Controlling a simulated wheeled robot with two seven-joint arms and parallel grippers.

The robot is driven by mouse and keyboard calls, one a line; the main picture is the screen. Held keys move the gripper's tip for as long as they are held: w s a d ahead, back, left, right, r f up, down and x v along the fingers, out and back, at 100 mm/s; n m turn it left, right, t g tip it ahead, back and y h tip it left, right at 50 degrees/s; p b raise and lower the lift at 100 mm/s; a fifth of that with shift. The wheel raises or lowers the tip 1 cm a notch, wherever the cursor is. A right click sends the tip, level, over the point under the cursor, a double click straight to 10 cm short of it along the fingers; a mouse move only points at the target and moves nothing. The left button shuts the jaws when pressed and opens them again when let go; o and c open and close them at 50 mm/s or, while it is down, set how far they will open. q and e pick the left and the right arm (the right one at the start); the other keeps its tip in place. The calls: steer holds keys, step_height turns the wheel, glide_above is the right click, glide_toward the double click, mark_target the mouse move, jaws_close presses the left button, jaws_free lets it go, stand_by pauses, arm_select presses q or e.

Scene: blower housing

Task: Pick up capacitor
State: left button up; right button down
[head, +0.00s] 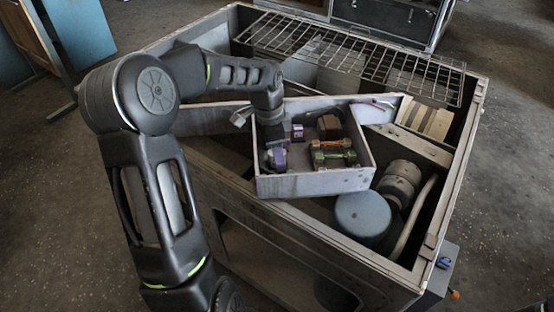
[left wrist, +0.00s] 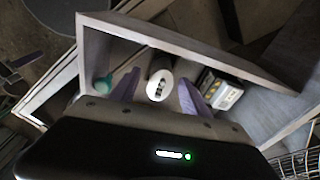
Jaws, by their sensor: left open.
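The capacitor (left wrist: 160,81) looks like a white cylinder with dark terminals on its end face, seen in the left wrist view. It is in an open grey tray compartment (head: 316,184). My left gripper (head: 287,146) reaches down into this compartment at its left side. Its two purple fingers are apart, and in the left wrist view (left wrist: 159,78) the capacitor shows between them. I cannot tell whether a finger touches it. In the head view I cannot make out the capacitor, as my gripper hides that spot. My right gripper is in neither view.
A part with green and orange terminals (head: 333,153) and a brown block (head: 328,126) share the compartment. The compartment walls are close around my gripper. A wire rack (head: 350,55) covers the housing's back. A round motor (head: 362,214) stands at front right.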

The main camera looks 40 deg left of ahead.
arm_select(q)
steer(key=shift+c, duration=0.3)
jaws_close()
stand_by(0.4)
step_height(320, 180, up, 10)
steer(key=shift+r+b, duration=0.1)
steer(key=shift+b, duration=0.45)
stand_by(0.7)
